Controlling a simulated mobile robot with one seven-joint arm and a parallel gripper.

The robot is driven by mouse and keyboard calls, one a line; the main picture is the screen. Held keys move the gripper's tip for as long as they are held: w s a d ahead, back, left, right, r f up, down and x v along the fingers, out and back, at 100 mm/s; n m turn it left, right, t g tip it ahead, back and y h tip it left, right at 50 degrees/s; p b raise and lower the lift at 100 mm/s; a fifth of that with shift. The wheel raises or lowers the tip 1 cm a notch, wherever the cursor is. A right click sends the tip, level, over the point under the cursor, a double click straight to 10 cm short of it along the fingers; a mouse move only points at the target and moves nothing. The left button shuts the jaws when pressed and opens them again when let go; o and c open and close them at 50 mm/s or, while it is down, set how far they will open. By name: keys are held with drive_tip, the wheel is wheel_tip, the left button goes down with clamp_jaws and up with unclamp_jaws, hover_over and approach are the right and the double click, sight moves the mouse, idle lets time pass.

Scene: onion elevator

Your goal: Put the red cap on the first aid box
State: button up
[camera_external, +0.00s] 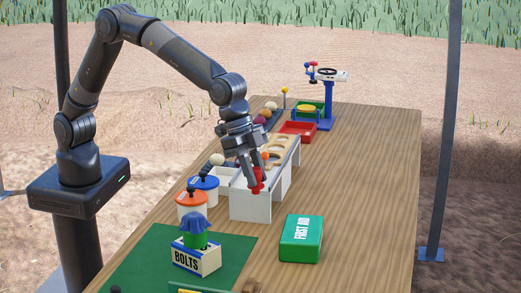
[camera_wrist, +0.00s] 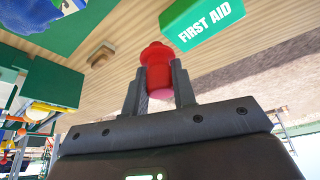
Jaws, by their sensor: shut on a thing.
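The red cap (camera_wrist: 158,72) is held between the two fingers of my gripper (camera_wrist: 160,95) in the wrist view. In the external view the red cap (camera_external: 257,180) shows below my gripper (camera_external: 256,187), in front of the white stand and above the table.
The white stand (camera_external: 250,207) is close to my gripper. A bolts box (camera_external: 196,257) stands on a green mat (camera_external: 142,262). Orange (camera_external: 191,207) and blue-lidded (camera_external: 204,187) containers stand left of the stand. A red tray (camera_external: 297,129) lies farther back. The table (camera_external: 365,180) is clear on the right.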

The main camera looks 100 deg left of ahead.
drive_tip(key=w+a+f, duration=0.4)
drive_tip(key=w+a, duration=0.1)
drive_tip(key=w+a+f, duration=0.2)
drive_tip(key=a+f, duration=0.1)
drive_tip(key=shift+w+a, duration=0.2)
drive_tip(key=shift+w, duration=0.15)
drive_tip(key=shift+f, duration=1.95)
drive_tip(key=shift+f, duration=0.1)
drive_tip(key=o, duration=1)
drive_tip(key=shift+c, duration=0.2)
